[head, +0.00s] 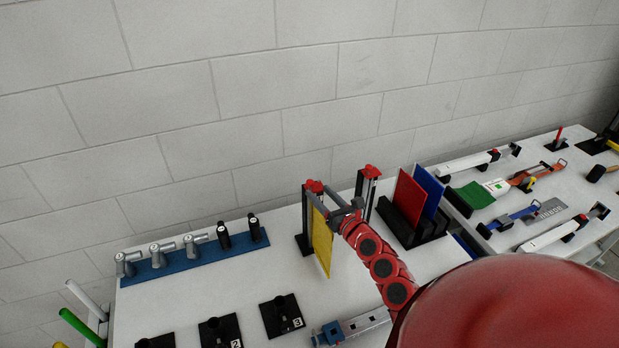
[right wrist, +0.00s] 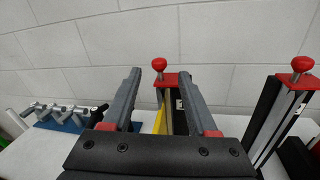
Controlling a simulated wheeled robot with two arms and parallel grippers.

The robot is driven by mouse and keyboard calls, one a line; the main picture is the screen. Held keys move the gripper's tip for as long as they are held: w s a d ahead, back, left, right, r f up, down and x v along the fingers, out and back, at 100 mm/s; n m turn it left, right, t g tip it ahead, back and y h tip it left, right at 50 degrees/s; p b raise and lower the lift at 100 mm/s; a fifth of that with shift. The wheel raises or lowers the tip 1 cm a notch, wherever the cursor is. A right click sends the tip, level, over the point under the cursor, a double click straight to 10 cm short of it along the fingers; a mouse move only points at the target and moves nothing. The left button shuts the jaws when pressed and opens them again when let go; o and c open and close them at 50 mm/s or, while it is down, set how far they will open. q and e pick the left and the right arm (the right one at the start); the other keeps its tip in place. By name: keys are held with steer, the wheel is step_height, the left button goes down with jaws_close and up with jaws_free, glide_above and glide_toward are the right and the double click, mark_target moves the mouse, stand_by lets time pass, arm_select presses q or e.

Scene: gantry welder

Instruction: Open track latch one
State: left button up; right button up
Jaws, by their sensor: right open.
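Two black-and-grey upright tracks have red tops and red knobs. The left track's red knob (head: 314,186) also shows in the right wrist view (right wrist: 168,63). The right track's red knob (head: 372,170) shows there too (right wrist: 302,64). Which one is latch one I cannot tell; no label is readable. A yellow panel (head: 322,242) stands upright at the left track. My right gripper (head: 322,194) is open and empty, close to the left track's top. In the right wrist view, that knob appears between its fingertips (right wrist: 161,81); contact cannot be told. My left gripper is out of view.
A red panel (head: 408,200) and a blue panel (head: 430,190) stand in a black rack to the right. A blue strip (head: 195,258) with several grey and black handles lies left. Numbered black blocks (head: 283,317) sit in front. A wall is behind.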

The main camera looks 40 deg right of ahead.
mark_target(312, 183)
steer(key=w, duration=0.4)
steer(key=shift+w+d+r+p, duration=0.15)
steer(key=shift+w+p, duration=0.25)
steer(key=shift+w, duration=0.5)
steer(key=shift+s, duration=0.1)
steer(key=shift+c, duration=0.3)
jaws_close()
